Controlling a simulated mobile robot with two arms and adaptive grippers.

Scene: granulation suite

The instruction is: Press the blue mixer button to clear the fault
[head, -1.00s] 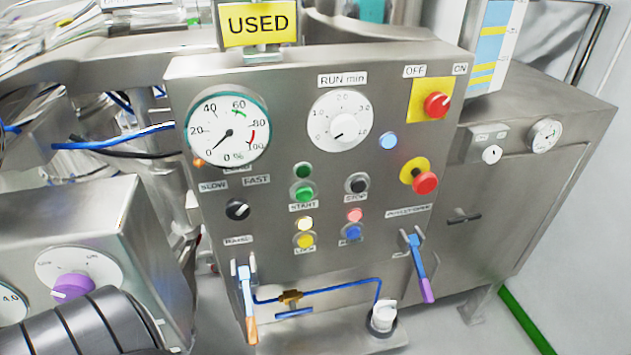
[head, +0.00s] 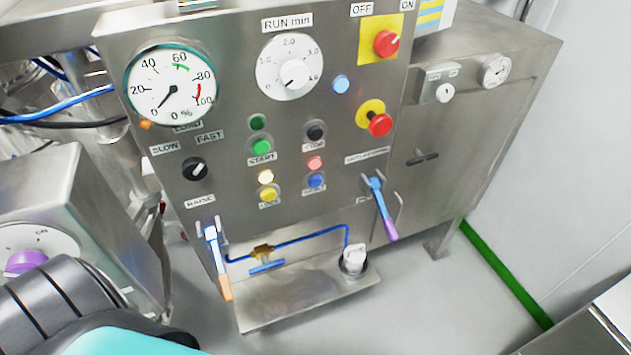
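The blue button (head: 317,181) sits low on the steel mixer panel (head: 232,206), right of the yellow button (head: 268,195). A lit pink-red lamp (head: 315,163) is directly above it, and a pale blue lamp (head: 341,84) is higher up to the right. The label under the blue button is too small to read. Part of my arm, dark ribbed and teal, shows at the lower left. Neither gripper is in the head view, and nothing touches the button.
Two lever handles, one orange-tipped (head: 219,264) and one purple-tipped (head: 381,210), stick out below the buttons. A small steel shelf (head: 290,308) with a blue pipe juts out beneath. A red emergency knob (head: 380,125) is at right.

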